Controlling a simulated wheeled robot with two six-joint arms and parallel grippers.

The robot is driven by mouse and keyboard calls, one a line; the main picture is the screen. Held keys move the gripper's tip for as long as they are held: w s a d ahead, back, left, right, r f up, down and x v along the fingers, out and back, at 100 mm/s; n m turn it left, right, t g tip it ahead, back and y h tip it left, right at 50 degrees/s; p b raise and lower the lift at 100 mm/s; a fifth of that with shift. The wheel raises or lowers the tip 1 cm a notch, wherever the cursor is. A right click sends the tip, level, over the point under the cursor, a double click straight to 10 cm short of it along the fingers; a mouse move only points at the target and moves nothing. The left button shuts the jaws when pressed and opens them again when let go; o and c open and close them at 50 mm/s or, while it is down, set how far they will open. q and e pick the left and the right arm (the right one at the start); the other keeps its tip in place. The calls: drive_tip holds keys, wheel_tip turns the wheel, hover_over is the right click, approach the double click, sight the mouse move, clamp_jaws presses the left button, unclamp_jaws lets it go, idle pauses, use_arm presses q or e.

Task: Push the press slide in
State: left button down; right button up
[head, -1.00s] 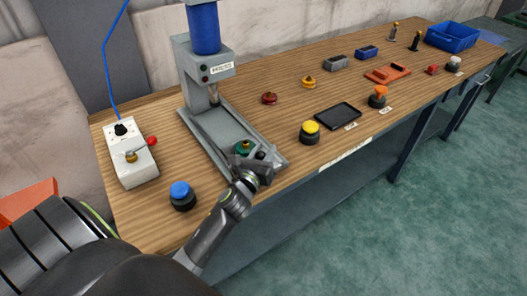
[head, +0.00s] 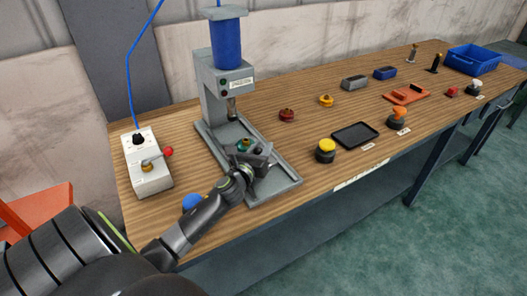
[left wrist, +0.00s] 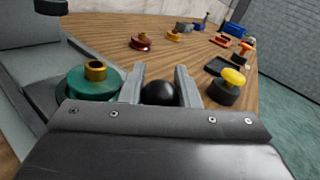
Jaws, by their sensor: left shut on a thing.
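The press (head: 228,88) is a grey frame with a blue cylinder on top, standing at the back of a long grey base (head: 275,188). The press slide sits on this base and carries a round green part with a brass-coloured top (head: 243,145), a little in front of the press ram (head: 232,112). My left gripper (head: 262,156) is shut on the slide's black knob (left wrist: 159,93), which shows between the fingers in the left wrist view. The green part (left wrist: 88,82) is left of the fingers there. The gripper hides much of the slide. My right gripper is out of view.
A white control box (head: 148,165) with a red-knobbed lever stands left of the press. A blue button (head: 192,202) is partly behind my left arm. A yellow-topped button (head: 325,149) and a black tray (head: 355,134) are to the right. The base's front end is bare.

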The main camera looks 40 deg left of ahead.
use_arm(q)
drive_tip(key=c, duration=1.1)
unclamp_jaws()
drive_tip(key=shift+s, duration=0.15)
drive_tip(key=s+d, duration=0.1)
drive_tip(key=s, duration=0.4)
drive_tip(key=s+d+b, duration=0.1)
drive_tip(key=s, duration=0.4)
drive_tip(key=s+d+b, duration=0.1)
drive_tip(key=s, duration=0.4)
drive_tip(key=shift+s+d+f, duration=0.1)
drive_tip(key=shift+s, duration=0.25)
drive_tip(key=shift+s+d, duration=0.1)
drive_tip(key=shift+s, duration=0.5)
drive_tip(key=shift+c, duration=0.3)
